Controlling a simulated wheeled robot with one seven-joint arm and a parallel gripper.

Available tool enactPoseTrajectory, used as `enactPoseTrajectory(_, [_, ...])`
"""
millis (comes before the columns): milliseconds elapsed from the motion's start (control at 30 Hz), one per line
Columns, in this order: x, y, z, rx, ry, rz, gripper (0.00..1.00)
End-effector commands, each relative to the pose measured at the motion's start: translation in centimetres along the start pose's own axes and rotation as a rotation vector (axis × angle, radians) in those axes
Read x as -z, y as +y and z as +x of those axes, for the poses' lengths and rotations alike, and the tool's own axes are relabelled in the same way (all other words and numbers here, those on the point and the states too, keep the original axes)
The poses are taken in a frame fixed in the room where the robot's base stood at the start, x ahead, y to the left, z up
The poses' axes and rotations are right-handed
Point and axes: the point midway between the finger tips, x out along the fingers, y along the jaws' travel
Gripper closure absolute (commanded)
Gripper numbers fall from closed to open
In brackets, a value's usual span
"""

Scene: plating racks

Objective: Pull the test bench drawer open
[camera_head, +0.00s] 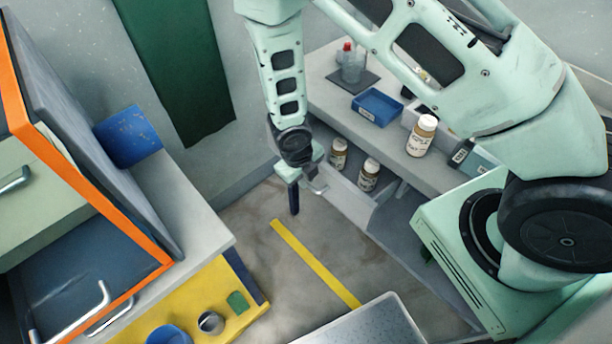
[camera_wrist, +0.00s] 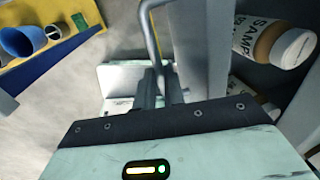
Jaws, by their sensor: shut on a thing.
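The test bench (camera_head: 393,140) stands right of centre in the head view. Its grey drawer front (camera_head: 345,203) sits out from the bench top's edge, with brown-banded sample bottles (camera_head: 369,174) showing behind it, so the drawer looks partly open. In the wrist view, the drawer front (camera_wrist: 198,50) runs down the middle, with a sample bottle (camera_wrist: 275,42) to its right. My gripper (camera_head: 317,187) is at the drawer's outer side. Its dark fingers (camera_wrist: 160,92) are shut on the metal bar handle (camera_wrist: 149,18). The grip is partly hidden in the head view.
An orange-edged cabinet (camera_head: 150,245) and a yellow surface (camera_head: 208,283) with a blue cup (camera_head: 168,336) stand at left. A grey metal surface (camera_head: 365,325) is at the bottom. Floor with a yellow stripe (camera_head: 315,262) lies clear between. A blue tray (camera_head: 377,107) sits on the bench.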

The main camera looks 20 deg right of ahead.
Motion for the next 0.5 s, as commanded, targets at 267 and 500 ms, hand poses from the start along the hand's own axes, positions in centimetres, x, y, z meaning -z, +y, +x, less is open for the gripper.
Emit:
enactPoseTrajectory(267, [0.0,7.3,-1.6,-0.005,-0.003,-0.008,1.00])
enactPoseTrajectory(500, [0.1,12.3,-2.4,-0.003,-0.002,-0.003,1.00])
